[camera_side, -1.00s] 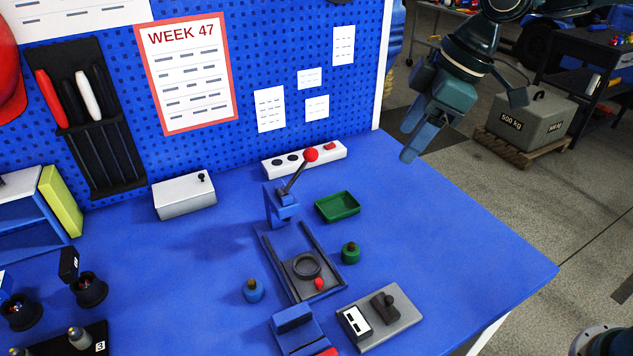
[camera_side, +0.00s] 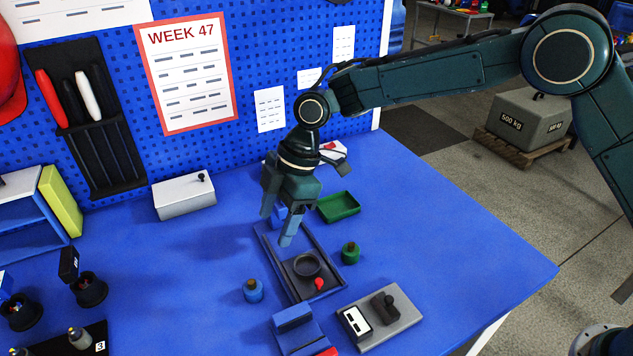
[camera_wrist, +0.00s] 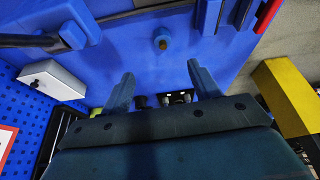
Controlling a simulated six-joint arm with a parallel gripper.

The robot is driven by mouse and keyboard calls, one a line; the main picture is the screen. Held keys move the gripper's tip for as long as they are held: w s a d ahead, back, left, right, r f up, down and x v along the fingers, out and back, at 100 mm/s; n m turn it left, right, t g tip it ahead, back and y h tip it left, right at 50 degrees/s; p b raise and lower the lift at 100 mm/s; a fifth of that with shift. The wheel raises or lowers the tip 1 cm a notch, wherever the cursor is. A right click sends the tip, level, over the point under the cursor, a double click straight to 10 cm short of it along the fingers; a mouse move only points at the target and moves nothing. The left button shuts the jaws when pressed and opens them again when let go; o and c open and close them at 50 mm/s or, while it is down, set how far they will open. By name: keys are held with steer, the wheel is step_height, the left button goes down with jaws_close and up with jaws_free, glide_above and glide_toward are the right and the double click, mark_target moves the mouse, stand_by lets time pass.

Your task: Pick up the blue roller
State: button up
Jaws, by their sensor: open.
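The blue roller (camera_side: 253,291) is a short blue cylinder with a brass-coloured knob on top. It stands upright on the blue bench, left of the railed fixture (camera_side: 343,283). In the wrist view the roller (camera_wrist: 162,44) lies beyond the fingertips, near the middle, with nothing touching it. My gripper (camera_side: 277,229) is open and empty, pointing down above the far end of the fixture, away from the roller. Both fingers of my gripper (camera_wrist: 160,72) show apart in the wrist view.
A similar green piece (camera_side: 350,253) stands right of the fixture. A green tray (camera_side: 339,206), a white box (camera_side: 184,196) and a grey block with a dark handle (camera_side: 381,318) are nearby. A blue stand (camera_side: 296,329) is in front. Bench around the roller's left is clear.

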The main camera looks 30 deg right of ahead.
mark_target(253, 281)
steer(key=shift+a+f+n, duration=0.3)
steer(key=shift+a+f, duration=0.4)
steer(key=shift+f, duration=0.15)
steer(key=shift+x, duration=4.35)
steer(key=shift+s, duration=0.2)
steer(key=shift+x, duration=2.55)
steer(key=shift+s, duration=0.15)
steer(key=shift+c, duration=0.4)
steer(key=shift+a+r, duration=0.1)
steer(key=c, duration=1)
